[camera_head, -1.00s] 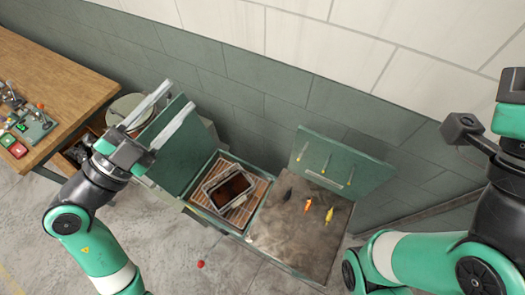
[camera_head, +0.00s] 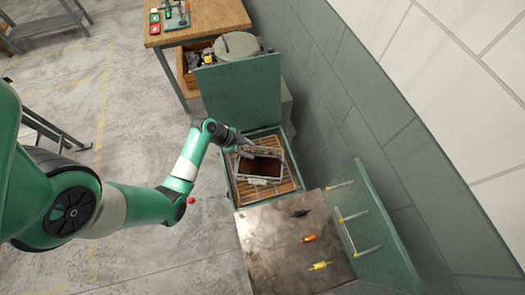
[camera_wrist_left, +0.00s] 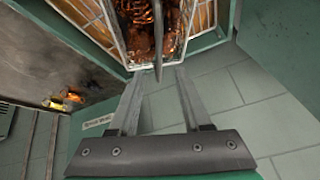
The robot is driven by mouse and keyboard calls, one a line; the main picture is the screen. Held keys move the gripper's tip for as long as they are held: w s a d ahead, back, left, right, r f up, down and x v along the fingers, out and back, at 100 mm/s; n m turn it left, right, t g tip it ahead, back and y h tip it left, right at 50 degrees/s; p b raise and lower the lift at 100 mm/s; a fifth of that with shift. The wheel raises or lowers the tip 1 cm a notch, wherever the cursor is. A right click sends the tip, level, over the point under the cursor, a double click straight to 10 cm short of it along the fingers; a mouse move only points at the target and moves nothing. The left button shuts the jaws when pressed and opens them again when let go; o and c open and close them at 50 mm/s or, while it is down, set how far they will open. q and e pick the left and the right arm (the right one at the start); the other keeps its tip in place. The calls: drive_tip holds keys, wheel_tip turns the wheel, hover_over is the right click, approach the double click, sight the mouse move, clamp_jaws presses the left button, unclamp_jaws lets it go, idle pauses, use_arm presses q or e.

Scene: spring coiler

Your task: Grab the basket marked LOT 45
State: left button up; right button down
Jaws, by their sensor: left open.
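A wire basket (camera_head: 264,181) with a pale metal rim and dark brown contents sits on a slatted wooden rack inside an open green bin (camera_head: 233,190). I cannot read any lot mark on it. In the left wrist view the basket (camera_wrist_left: 122,42) is at the top, with coppery coiled pieces inside. My left gripper (camera_head: 246,147) is at the basket's upper left side. Its open fingers (camera_wrist_left: 158,73) point at the basket, and a thin grey bar stands between their tips. I cannot tell whether they touch it. My right gripper is out of view.
The green lid (camera_head: 240,93) stands upright behind the bin. A metal worktop (camera_head: 275,250) beside it holds black, orange and yellow lures. A green pegged panel (camera_head: 375,225) stands at its right. A round drum (camera_head: 236,46) and wooden table (camera_head: 217,18) lie beyond.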

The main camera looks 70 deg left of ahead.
sight(258, 155)
use_arm(q)
drive_tip(key=b+x, duration=0.1)
drive_tip(key=x, duration=0.4)
drive_tip(key=shift+f+b, duration=0.1)
drive_tip(key=shift+b, duration=0.3)
drive_tip(key=shift+w+f, duration=0.2)
drive_tip(key=shift+w, duration=0.1)
drive_tip(key=b+x, duration=0.2)
drive_tip(key=x, duration=0.3)
drive_tip(key=shift+s+f+b, duration=0.15)
drive_tip(key=shift+f+b, duration=0.1)
drive_tip(key=shift+b, duration=0.1)
drive_tip(key=shift+c, duration=0.2)
clamp_jaws()
drive_tip(key=shift+r, duration=0.15)
